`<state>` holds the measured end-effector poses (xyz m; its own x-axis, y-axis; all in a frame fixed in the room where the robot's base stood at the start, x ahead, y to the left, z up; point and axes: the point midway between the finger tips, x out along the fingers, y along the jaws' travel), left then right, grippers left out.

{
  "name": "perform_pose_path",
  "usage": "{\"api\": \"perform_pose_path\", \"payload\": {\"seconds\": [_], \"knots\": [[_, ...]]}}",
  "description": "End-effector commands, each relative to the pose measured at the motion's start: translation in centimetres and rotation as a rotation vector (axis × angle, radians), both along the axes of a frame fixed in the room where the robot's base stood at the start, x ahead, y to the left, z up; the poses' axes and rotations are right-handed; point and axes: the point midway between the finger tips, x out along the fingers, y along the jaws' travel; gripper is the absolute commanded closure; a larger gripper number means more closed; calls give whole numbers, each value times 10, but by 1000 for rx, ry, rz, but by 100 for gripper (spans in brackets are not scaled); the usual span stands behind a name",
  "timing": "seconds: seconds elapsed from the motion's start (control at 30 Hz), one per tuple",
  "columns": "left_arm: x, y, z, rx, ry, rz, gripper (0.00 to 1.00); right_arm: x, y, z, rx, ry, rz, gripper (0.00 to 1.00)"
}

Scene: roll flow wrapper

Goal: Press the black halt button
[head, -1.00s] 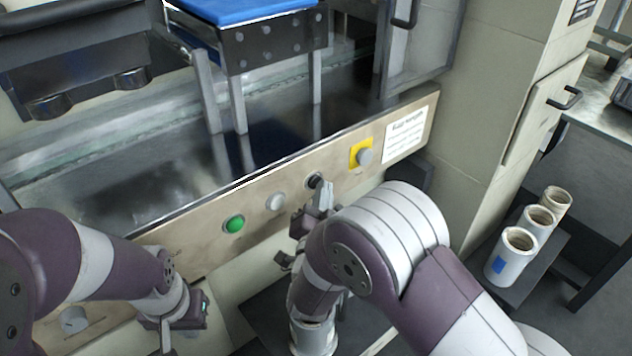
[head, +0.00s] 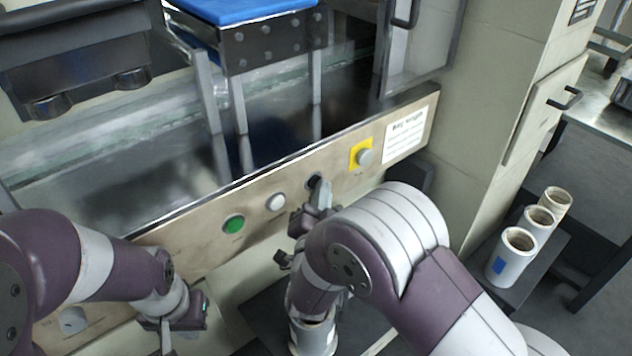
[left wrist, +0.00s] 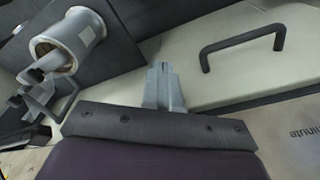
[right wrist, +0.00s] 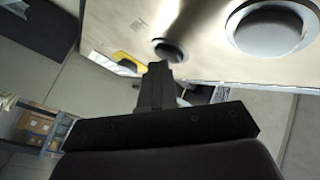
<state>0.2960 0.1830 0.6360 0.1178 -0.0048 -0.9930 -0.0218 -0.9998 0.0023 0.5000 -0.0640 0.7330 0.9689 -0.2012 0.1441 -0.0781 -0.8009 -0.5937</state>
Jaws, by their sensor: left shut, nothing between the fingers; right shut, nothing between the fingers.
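The black halt button (head: 314,181) sits on the metal control panel (head: 290,183), between a white button (head: 276,202) and a yellow-backed grey knob (head: 364,156). My right gripper (head: 322,192) is shut and empty, its tips just in front of the black button and covering part of it. In the right wrist view the black button (right wrist: 168,50) is right beyond the shut fingertips (right wrist: 158,72); I cannot tell whether they touch. My left gripper (head: 166,342) is shut and empty, low at the left below the panel. It also shows in the left wrist view (left wrist: 162,75).
A green button (head: 233,224) is left of the white one. A grey knob (head: 73,320) is at the panel's lower left. White cylinders (head: 511,256) stand on a dark shelf at the right. A blue-topped conveyor (head: 240,10) is behind the panel.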

Motion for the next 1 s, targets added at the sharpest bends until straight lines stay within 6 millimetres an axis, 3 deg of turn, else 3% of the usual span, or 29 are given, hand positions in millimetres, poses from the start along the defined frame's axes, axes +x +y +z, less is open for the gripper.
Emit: {"api": "perform_pose_path", "payload": {"seconds": [0.57,1.0], "knots": [[0,0,2,0,0,0,100,-13,-8,0,0,0,0,100],[0,0,6,0,0,0,100,-48,-31,1,-1,1,0,100]]}}
